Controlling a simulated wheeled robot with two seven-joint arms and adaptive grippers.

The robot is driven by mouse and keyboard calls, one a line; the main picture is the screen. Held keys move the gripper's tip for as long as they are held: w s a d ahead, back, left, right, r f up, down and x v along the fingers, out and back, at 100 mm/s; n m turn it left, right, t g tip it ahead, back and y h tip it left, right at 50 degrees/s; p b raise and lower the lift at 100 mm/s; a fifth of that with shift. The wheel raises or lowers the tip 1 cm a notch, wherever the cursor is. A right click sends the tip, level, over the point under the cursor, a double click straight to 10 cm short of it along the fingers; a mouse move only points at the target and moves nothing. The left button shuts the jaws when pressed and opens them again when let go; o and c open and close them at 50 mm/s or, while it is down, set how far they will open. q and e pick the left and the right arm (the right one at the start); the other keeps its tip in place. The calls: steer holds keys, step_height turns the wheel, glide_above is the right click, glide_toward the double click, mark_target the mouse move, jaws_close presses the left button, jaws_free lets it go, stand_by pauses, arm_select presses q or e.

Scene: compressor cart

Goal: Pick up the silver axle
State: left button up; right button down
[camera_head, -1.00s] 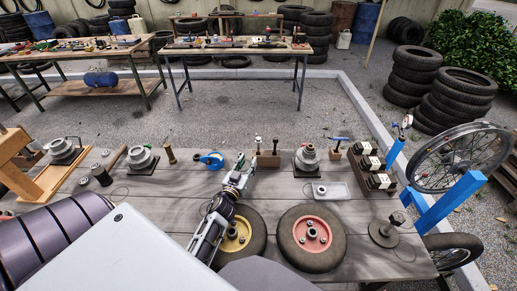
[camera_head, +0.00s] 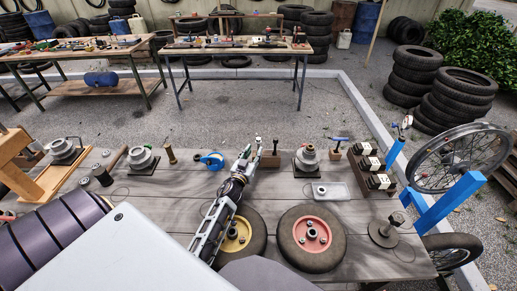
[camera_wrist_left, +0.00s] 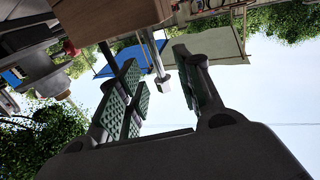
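The silver axle (camera_wrist_left: 155,60) shows in the left wrist view as a thin bright rod with a wider end, standing out of a wooden block (camera_wrist_left: 110,18). My left gripper (camera_wrist_left: 163,92) is open, and the axle's end lies between its two fingers in that view; I see no contact. In the head view my left gripper (camera_head: 253,148) is at the left side of the wooden block (camera_head: 271,161) and largely covers the axle. A dark-headed bolt (camera_head: 276,145) stands upright at the block's right. My right gripper is not in view.
Two small wheels, one red-hubbed (camera_head: 311,240), lie near the front. A shallow tray (camera_head: 328,191) lies behind the red-hubbed wheel.

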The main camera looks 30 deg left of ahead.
arm_select(q)
steer(key=shift+x, duration=1.5)
steer(key=shift+w+f, duration=0.1)
steer(key=shift+w, duration=0.6)
steer(key=shift+w+a, duration=0.1)
steer(key=shift+w, duration=0.45)
steer(key=c, duration=0.7)
jaws_close()
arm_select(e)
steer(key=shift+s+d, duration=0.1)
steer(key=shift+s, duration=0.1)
